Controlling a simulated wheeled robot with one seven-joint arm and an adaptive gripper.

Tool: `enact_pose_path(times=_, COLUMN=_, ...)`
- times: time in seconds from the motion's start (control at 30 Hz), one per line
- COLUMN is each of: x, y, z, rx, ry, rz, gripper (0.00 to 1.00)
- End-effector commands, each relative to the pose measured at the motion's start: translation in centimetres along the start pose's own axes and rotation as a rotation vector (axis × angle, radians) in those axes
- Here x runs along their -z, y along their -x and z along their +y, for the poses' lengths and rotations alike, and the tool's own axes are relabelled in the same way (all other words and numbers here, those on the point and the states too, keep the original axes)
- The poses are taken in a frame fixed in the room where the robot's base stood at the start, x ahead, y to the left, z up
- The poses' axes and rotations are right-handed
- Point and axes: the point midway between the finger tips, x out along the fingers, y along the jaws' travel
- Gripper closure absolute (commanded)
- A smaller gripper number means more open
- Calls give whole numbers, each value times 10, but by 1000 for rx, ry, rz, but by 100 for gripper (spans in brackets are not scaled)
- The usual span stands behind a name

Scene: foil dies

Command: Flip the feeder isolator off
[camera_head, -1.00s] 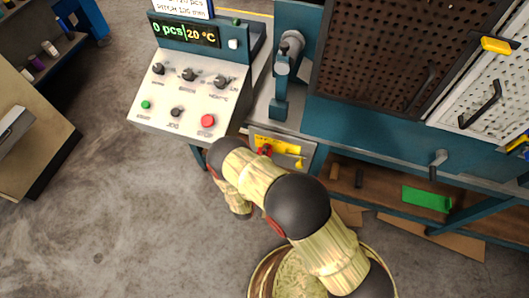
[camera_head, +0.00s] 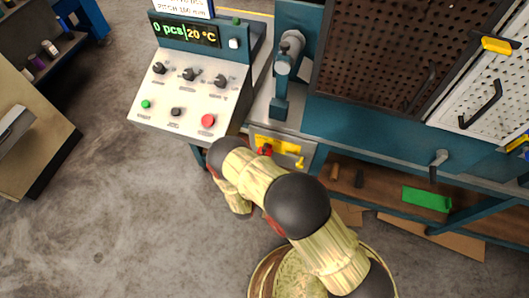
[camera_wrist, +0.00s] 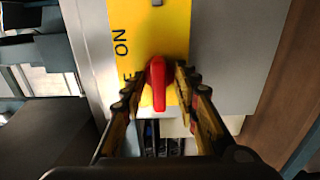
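The feeder isolator shows in the wrist view as a yellow plate (camera_wrist: 150,30) with a red handle (camera_wrist: 158,88) pointing down the picture. "ON" is printed sideways at the plate's left; another label below it is mostly hidden by a finger. My gripper (camera_wrist: 160,80) has one finger on each side of the red handle, with narrow gaps visible, so it stands around the handle rather than clearly touching it. In the head view the red handle (camera_head: 265,150) and yellow plate (camera_head: 269,142) show just above my arm, on the bench front; my gripper is hidden there.
A sloped control panel (camera_head: 185,95) with knobs and a red button (camera_head: 208,121) stands left of the isolator. A blue bench (camera_head: 375,131) with a dark perforated panel (camera_head: 385,50) is to the right. A round bin (camera_head: 262,278) stands below my arm.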

Motion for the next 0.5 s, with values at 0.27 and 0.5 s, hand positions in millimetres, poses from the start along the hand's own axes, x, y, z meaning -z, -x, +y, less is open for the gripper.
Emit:
enact_pose_path(times=0.27, x=1, y=11, z=0, rx=0, ry=1, rz=3, gripper=70)
enact_pose_path(times=0.5, x=2, y=55, z=0, rx=0, ry=1, rz=6, gripper=70)
